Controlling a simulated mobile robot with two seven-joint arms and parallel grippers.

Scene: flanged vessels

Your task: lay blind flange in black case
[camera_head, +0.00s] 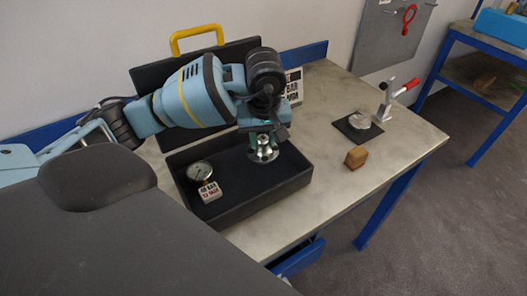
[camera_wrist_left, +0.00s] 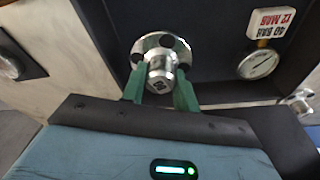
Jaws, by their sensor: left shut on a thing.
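The blind flange (camera_head: 263,152) is a shiny round metal disc with bolt holes and a knob. My left gripper (camera_head: 262,135) is shut on its knob, and the green fingers flank the knob in the left wrist view (camera_wrist_left: 160,88). There the flange (camera_wrist_left: 150,43) shows past the fingertips. The black case (camera_head: 262,203) stands open on the table, its lid up behind my arm. The flange is over the right half of the case; I cannot tell whether it touches the floor. My right gripper is not in view.
A pressure gauge (camera_head: 199,171) and a white label block (camera_head: 210,192) are in the case's left part. On the table to the right are a brown block (camera_head: 356,157), a round metal part (camera_head: 359,120) on a black pad, and a red-handled clamp (camera_head: 400,90).

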